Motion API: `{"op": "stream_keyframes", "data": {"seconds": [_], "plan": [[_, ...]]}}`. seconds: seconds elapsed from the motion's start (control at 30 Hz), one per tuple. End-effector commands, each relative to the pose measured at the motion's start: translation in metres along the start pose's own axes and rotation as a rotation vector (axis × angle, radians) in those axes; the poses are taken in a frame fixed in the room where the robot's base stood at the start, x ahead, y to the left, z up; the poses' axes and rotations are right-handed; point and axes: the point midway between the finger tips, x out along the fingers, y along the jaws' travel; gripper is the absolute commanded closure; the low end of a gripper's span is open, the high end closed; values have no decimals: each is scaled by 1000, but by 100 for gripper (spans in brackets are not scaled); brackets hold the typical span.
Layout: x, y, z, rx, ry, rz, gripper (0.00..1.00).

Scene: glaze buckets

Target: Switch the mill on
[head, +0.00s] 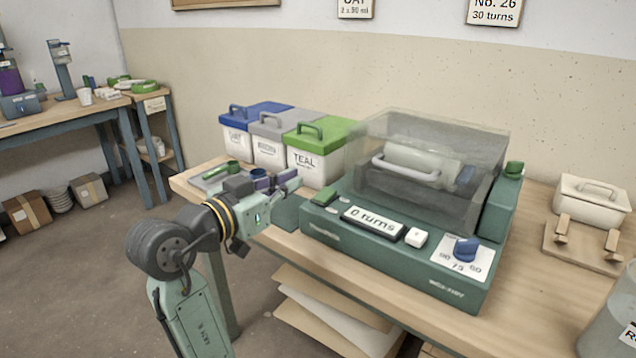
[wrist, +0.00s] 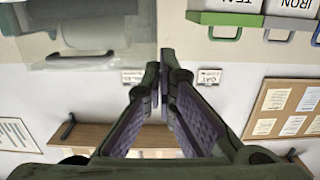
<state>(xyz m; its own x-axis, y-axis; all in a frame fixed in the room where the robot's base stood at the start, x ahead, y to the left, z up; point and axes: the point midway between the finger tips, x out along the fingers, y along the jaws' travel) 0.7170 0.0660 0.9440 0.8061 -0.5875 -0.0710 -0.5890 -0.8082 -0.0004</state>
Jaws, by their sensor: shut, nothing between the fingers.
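The mill (head: 395,262) is a green machine on the bench with a clear hood (head: 430,150), shown lowered over a pale jar (head: 420,165). Its front has a display (head: 373,221) reading "0 turns", a green button (head: 324,197) at the left, a white button (head: 416,237) and a blue knob (head: 466,249) on a dial marked 60, 75, 90. My gripper (head: 293,185) is shut and empty, just left of the mill's green button. In the wrist view its fingertips (wrist: 165,65) are together, with the hood (wrist: 85,25) at upper left, upside down.
Blue, grey and green-lidded buckets stand behind; the green one (head: 318,150) reads TEAL. A green scoop (head: 222,170) lies on a tray at left. A white lidded box (head: 592,200) and a wooden stand (head: 580,250) are at right. The bench right of the mill has some room.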

Motion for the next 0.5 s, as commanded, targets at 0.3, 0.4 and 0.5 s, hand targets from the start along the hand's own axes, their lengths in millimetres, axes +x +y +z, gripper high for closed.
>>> {"op": "stream_keyframes", "data": {"seconds": [0.3,0.4,0.5], "plan": [[43,1,-2,-2,-2,4,100],[65,1,-2,-4,-2,4,100],[86,1,-2,-3,-1,4,100]]}}
